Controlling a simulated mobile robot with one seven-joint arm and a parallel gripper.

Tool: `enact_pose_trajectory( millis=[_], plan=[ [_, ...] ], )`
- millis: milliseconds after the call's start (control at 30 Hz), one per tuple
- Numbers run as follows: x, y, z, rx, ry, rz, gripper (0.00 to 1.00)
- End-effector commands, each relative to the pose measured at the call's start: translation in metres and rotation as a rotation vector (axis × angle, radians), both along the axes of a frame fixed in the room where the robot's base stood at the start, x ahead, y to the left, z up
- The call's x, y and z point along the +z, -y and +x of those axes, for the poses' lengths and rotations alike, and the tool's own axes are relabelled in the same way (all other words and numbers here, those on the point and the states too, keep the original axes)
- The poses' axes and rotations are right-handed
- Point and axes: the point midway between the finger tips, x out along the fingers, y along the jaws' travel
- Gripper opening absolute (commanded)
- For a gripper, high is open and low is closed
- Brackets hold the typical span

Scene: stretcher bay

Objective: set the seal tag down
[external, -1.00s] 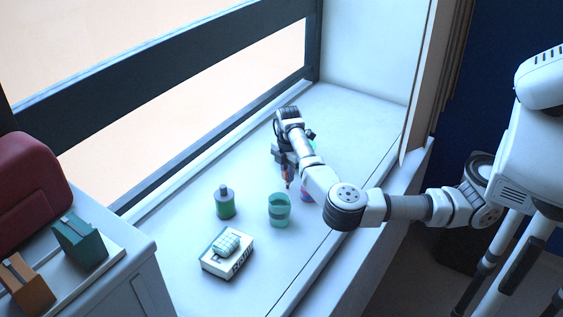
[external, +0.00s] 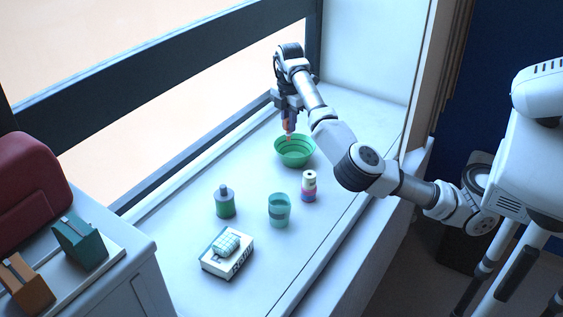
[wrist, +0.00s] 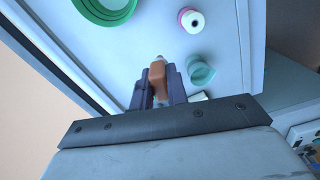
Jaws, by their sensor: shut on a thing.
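My gripper (external: 289,122) is raised above the far part of the white ledge, pointing down. In the wrist view its two dark fingers (wrist: 158,88) are shut on the seal tag (wrist: 157,77), a small orange-brown piece. The tag also shows as a small reddish bit (external: 289,136) under the fingers in the external view. There it overlaps the back of the green bowl (external: 308,158) in the picture. In the wrist view the bowl (wrist: 84,10) lies at the upper left, apart from the tag.
On the ledge (external: 255,185) stand a pink-and-purple banded bottle (external: 309,188), a teal cup (external: 279,211) and a dark green bottle (external: 225,204). A white box (external: 224,262) with a pale green item on top lies nearer. The window frame runs along the left.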

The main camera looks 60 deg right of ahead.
Motion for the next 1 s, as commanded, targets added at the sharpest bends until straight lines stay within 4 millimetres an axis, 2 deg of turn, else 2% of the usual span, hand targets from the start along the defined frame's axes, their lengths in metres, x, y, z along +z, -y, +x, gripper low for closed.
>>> enact_pose_trajectory(
  millis=[167, 400, 600, 700, 833, 1000],
  plan=[
    [0.005, 0.023, -0.013, -0.206, 0.003, -0.004, 0.00],
    [0.006, 0.076, -0.054, -0.770, 0.006, -0.006, 0.00],
    [0.007, 0.107, -0.085, -1.157, 0.003, -0.003, 0.00],
    [0.007, 0.114, -0.094, -1.268, 0.000, 0.000, 0.00],
    [0.001, 0.118, -0.100, -1.334, -0.002, 0.001, 0.00],
    [-0.035, 0.118, -0.101, -1.343, -0.005, 0.000, 0.00]
  ],
)
